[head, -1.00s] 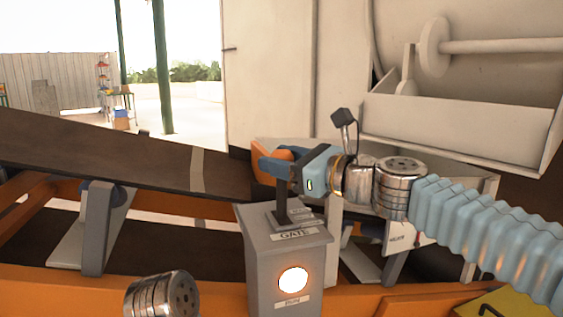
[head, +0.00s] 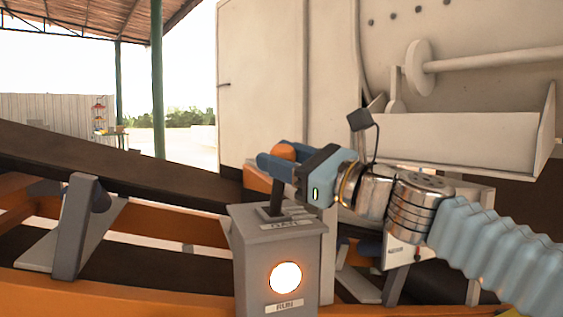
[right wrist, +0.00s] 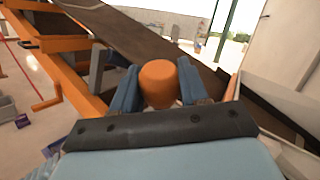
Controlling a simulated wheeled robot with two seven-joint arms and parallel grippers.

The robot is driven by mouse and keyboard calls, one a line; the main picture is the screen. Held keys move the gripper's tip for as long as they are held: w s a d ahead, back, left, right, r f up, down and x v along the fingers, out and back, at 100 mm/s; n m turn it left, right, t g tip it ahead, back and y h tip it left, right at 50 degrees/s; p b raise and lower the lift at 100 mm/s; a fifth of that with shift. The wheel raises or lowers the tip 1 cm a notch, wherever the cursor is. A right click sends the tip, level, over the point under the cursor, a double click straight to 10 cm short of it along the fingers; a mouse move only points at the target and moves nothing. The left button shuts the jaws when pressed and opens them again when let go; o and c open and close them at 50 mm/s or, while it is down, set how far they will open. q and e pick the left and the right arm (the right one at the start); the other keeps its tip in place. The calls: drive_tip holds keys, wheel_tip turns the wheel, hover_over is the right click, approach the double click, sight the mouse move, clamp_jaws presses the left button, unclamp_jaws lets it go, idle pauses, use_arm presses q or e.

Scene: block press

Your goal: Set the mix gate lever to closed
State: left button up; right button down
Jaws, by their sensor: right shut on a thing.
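The gate lever is a dark stem (head: 277,196) with an orange knob (head: 283,152) on top of a grey box labelled GATE (head: 273,245). The stem stands close to upright with a slight lean. My right gripper (head: 277,160) is shut on the orange knob; its blue fingers sit on either side of it. In the right wrist view the knob (right wrist: 158,83) shows between the two fingers, and the stem is hidden there. The small labels beside the slot are too small to read. My left gripper is not in view.
A lit round lamp marked RUN (head: 285,277) is on the box's front. A dark conveyor belt (head: 120,174) on an orange frame runs behind the box. A large pale machine (head: 290,80) with a hopper stands behind my right arm.

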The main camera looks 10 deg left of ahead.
drive_tip(key=c, duration=0.6)
unclamp_jaws()
drive_tip(key=shift+s, duration=0.1)
drive_tip(key=b+v, duration=0.2)
drive_tip(key=v, duration=1.2)
